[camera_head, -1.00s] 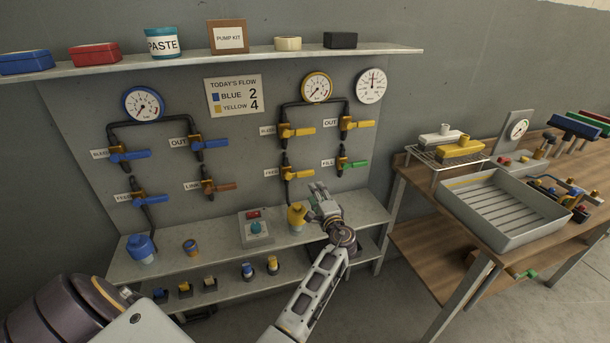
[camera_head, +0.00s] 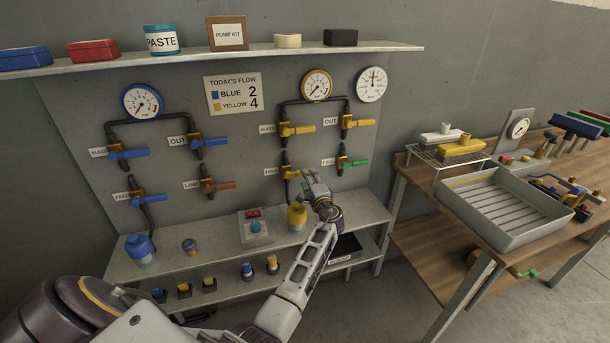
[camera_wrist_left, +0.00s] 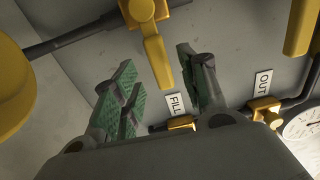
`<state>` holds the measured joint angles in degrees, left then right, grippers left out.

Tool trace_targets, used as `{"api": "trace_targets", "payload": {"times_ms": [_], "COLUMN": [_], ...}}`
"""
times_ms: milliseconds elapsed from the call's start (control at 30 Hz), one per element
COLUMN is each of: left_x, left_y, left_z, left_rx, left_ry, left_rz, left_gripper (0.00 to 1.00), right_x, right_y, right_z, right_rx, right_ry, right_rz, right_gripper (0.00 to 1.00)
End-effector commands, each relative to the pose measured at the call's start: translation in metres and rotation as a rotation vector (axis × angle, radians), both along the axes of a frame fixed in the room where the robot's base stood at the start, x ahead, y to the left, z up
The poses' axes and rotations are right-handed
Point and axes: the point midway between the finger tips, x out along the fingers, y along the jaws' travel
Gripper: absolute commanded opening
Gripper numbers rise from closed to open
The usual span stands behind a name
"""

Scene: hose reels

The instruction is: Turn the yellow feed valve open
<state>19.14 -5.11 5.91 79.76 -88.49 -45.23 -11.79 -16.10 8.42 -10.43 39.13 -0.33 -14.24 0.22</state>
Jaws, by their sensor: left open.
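The yellow feed valve (camera_head: 287,173) is on the yellow pipe run of the panel, below the yellow bleed valve (camera_head: 295,130). My left gripper (camera_head: 313,181) is in front of its handle and hides part of it in the head view. In the left wrist view the yellow handle (camera_wrist_left: 158,55) points down between the fingers of the left gripper (camera_wrist_left: 160,84). The fingers with green pads are apart, one on each side of the handle's end, with visible gaps. My right gripper is not in view.
The fill valve (camera_head: 345,162) with a green handle is just right of the gripper. A yellow-topped bottle (camera_head: 297,217) stands on the shelf below, close to my wrist. A wooden bench (camera_head: 480,235) with a grey tray (camera_head: 512,235) is at right.

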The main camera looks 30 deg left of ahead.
Motion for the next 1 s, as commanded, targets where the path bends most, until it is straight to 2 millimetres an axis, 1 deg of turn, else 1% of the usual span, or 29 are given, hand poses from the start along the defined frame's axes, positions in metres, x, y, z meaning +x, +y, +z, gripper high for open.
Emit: {"api": "trace_targets", "payload": {"times_ms": [267,367,500,700,767,967,1000], "left_x": [0.02,0.025,0.031,0.034,0.034,0.034,0.034], "left_y": [0.022,0.029,0.036,0.039,0.04,0.04,0.04], "left_z": [-0.001,-0.001,-0.001,0.0,0.0,0.0,0.0], "left_rx": [0.0,0.001,0.0,-0.001,-0.001,-0.001,-0.001], "left_ry": [0.0,-0.001,0.0,0.001,0.001,0.001,0.001], "left_rz": [0.0,0.0,0.0,-0.001,-0.001,-0.001,-0.001], "left_gripper": [0.43,0.43,0.43,0.43,0.43,0.43,0.38], "right_x": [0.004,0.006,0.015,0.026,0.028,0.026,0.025], "right_y": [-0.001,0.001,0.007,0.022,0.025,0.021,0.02], "right_z": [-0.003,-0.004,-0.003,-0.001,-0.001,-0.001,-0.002], "right_rx": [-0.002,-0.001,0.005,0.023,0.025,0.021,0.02], "right_ry": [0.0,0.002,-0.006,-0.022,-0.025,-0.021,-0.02], "right_rz": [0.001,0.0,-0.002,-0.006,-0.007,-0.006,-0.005], "right_gripper": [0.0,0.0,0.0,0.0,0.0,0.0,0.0]}}
